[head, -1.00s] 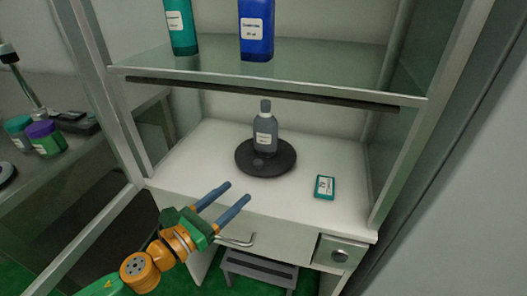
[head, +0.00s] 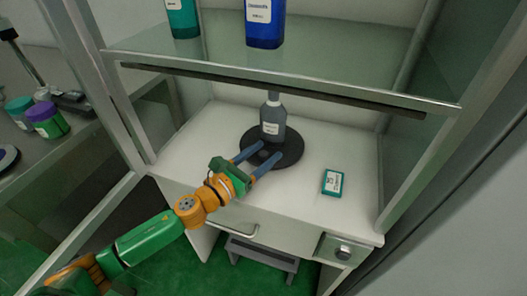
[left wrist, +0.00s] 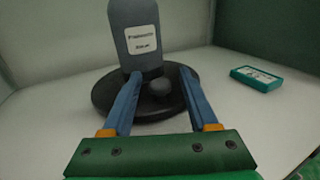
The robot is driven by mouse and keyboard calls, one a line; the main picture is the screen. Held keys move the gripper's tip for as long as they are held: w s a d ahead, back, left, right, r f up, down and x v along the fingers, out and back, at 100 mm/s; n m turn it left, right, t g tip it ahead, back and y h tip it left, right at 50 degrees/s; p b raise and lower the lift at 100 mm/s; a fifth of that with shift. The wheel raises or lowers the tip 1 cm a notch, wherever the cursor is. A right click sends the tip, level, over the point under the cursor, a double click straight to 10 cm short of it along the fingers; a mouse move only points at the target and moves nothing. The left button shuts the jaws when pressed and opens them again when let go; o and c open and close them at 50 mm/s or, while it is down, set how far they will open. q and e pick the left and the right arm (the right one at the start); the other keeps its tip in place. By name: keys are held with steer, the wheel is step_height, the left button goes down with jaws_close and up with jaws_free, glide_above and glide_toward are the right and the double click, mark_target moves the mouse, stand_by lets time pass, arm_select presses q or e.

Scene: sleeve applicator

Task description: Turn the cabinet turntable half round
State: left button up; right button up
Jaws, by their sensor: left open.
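The round black turntable (head: 290,154) lies on the white cabinet floor. A grey bottle (head: 272,118) with a white label stands upright on it, toward its back. A small dark knob (left wrist: 160,87) rises from the turntable in front of the bottle. My left gripper (head: 262,155) is open and reaches over the turntable's front edge. In the left wrist view its two blue fingers (left wrist: 155,92) stand either side of the knob, with gaps on both sides. I cannot tell whether the fingertips touch the turntable. My right gripper is not in view.
A teal box (head: 333,182) lies on the cabinet floor, right of the turntable. A glass shelf (head: 330,72) with a blue bottle (head: 265,24) and a teal bottle (head: 183,18) spans above. Metal posts frame the opening. A drawer handle (head: 238,231) sticks out below.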

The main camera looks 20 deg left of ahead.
arm_select(q)
jaws_close()
stand_by(1.4)
